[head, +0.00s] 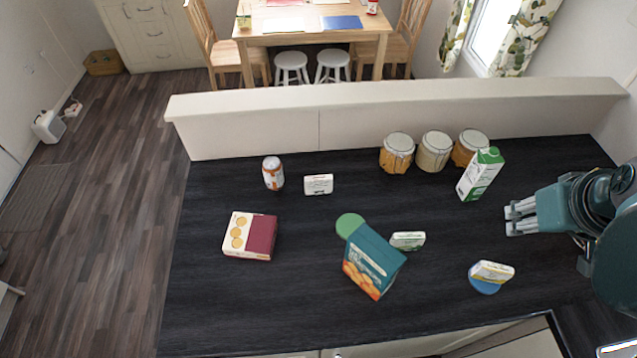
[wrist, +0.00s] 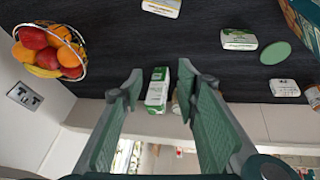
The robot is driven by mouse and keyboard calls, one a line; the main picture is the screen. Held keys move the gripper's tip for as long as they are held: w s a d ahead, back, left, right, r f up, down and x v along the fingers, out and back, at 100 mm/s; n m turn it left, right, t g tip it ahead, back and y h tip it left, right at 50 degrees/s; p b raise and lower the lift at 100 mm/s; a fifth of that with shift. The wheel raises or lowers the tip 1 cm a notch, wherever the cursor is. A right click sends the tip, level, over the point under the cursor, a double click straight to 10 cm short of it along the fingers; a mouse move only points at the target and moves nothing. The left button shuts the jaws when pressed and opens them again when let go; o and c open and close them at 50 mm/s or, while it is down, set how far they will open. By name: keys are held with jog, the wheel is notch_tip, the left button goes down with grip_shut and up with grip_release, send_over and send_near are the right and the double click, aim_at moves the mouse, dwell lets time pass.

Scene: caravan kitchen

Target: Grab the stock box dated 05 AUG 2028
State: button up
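Three small stock boxes are on the dark counter; none of their dates is legible. A white one (head: 318,184) is at the back left and also shows in the wrist view (wrist: 284,88). A green-and-white one (head: 407,240) is beside the teal carton, also in the wrist view (wrist: 240,40). A yellow-and-white one (head: 492,271) rests tilted on or against a blue disc (head: 485,287), partly visible in the wrist view (wrist: 162,7). My gripper (head: 509,219) is open and empty at the right, apart from all three; its spread fingers show in the wrist view (wrist: 160,74).
A green-and-white carton (head: 480,174) and several jars (head: 434,151) stand along the back ledge. A teal box (head: 373,262), a green disc (head: 350,225), a red-and-white box (head: 250,236) and a can (head: 273,172) are also out. A fruit basket (wrist: 78,72) shows in the wrist view.

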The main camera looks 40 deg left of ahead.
jog(key=w+a+n+g+p, duration=0.1)
jog(key=w+a+n, duration=0.15)
jog(key=a, duration=0.35)
jog(key=w+a+n+g+p, duration=0.1)
jog(key=a+n, duration=0.2)
jog(key=a, duration=0.4)
jog(key=n+g+h+p, duration=0.1)
jog(key=n+g+p, duration=0.25)
jog(key=n, duration=1.15)
send_over(318, 178)
notch_tip(318, 178, down, 16)
jog(key=shift+d+f, duration=0.1)
jog(key=shift+f, duration=0.1)
jog(key=shift+s+f, duration=0.1)
jog(key=shift+f, duration=0.1)
jog(key=shift+f, duration=1.25)
jog(key=shift+f+p, duration=0.1)
jog(key=shift+p, duration=0.2)
